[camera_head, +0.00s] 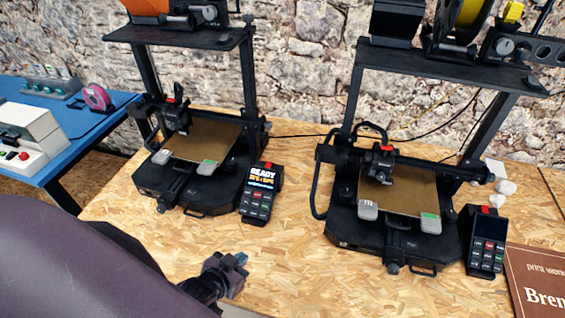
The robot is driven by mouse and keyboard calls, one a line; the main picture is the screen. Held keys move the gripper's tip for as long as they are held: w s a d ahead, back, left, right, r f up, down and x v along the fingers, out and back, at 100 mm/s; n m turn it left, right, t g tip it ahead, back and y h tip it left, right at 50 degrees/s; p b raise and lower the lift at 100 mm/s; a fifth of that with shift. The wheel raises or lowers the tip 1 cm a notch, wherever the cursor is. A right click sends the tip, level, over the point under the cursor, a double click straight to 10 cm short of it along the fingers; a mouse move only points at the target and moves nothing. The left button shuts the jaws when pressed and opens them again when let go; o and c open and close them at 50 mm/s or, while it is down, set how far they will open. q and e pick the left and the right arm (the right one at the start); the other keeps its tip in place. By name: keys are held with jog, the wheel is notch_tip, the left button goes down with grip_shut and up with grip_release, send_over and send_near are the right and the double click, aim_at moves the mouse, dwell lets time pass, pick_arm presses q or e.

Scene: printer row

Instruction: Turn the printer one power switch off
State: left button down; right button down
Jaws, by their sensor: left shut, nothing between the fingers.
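Two black 3D printers stand on the chipboard table; no readable number tells which is printer one. The left printer (190,188) has a control box (260,192) on its right, whose lit screen reads READY. The right printer (385,236) has a control box (487,243) with a dark screen. A small red part shows at the top of each box; I cannot tell whether it is a power switch. My left gripper (238,263) is shut and empty, low over the table in front of the left printer, apart from it. My right gripper is out of view.
A brown sign (540,285) lies at the right front. Crumpled white bits (505,188) lie behind the right box. Bare table lies between the printers.

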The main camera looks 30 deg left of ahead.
pick_arm(q)
jog(key=shift+a, duration=0.1)
